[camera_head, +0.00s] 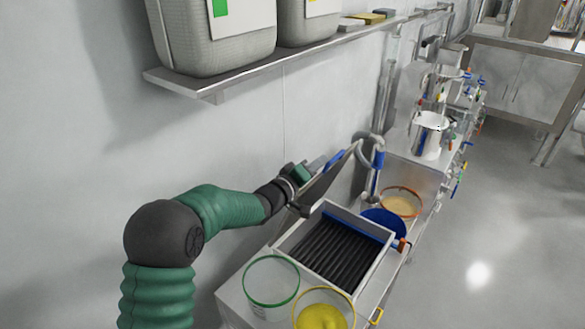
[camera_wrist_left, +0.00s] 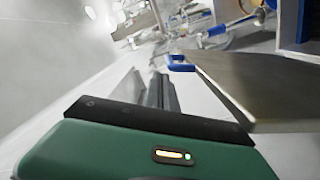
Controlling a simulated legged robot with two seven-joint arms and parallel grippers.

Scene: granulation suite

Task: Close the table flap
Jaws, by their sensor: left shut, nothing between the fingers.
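The table flap appears to be the grey metal panel (camera_head: 326,184), standing raised and tilted along the wall side of the ribbed box. It also shows in the left wrist view as a flat plate (camera_wrist_left: 238,84) on the right. My left gripper (camera_head: 318,168) is at the wall side of the panel, partly hidden behind it. In the left wrist view its dark fingers (camera_wrist_left: 160,91) are together and empty, beside the plate; I cannot tell whether they touch it. A blue piece (camera_wrist_left: 181,63) sits by the plate's far end. My right gripper is not in view.
The box (camera_head: 284,243) has black ribs inside. A green-rimmed container (camera_head: 271,287), a yellow-rimmed container with yellow powder (camera_head: 322,317) and an orange-rimmed bowl (camera_head: 402,203) stand around it. A wall shelf (camera_head: 215,82) holds large canisters above. The floor at right is clear.

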